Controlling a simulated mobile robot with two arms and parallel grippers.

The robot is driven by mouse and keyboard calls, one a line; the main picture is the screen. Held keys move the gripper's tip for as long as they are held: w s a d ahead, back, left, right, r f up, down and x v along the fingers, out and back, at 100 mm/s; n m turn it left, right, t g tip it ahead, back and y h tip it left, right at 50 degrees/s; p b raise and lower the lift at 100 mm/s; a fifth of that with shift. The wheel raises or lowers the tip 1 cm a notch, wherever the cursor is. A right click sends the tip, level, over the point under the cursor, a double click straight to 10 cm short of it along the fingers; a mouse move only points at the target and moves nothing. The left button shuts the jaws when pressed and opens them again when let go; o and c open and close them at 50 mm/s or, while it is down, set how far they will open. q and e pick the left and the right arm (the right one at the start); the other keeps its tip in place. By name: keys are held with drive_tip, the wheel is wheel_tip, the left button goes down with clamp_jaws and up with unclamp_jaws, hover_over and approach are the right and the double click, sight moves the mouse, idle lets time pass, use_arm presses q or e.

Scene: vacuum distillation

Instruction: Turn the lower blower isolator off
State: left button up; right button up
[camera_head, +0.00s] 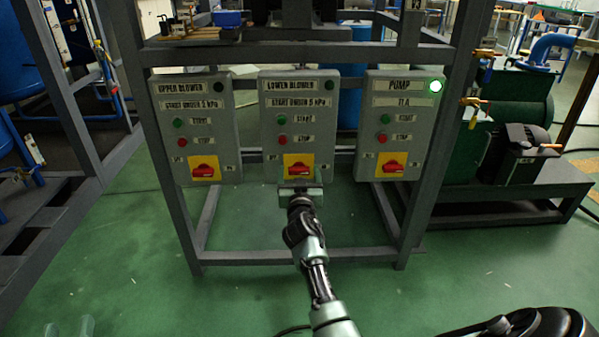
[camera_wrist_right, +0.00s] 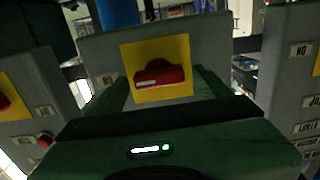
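The lower blower box (camera_head: 297,112) is the middle of three grey control boxes. Its isolator is a red handle (camera_head: 299,169) on a yellow plate (camera_head: 290,159) at the bottom of the box. The handle looks roughly horizontal, slightly tilted in the right wrist view (camera_wrist_right: 162,76). My right gripper (camera_head: 299,186) is directly in front of it. In the right wrist view its fingers stand apart on either side of the handle, with gaps between; contact with the box cannot be told. My left gripper (camera_head: 68,329) is at the bottom left edge, fingers apart, empty, mostly cut off.
The upper blower box (camera_head: 190,125) is to the left and the pump box (camera_head: 401,125) to the right, each with a red isolator. The pump lamp (camera_head: 435,86) is lit; both blower lamps are dark. A grey frame (camera_head: 180,215) carries the boxes. Green floor is clear in front.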

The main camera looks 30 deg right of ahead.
drive_tip(key=c, duration=1.4)
drive_tip(key=shift+o, duration=0.2)
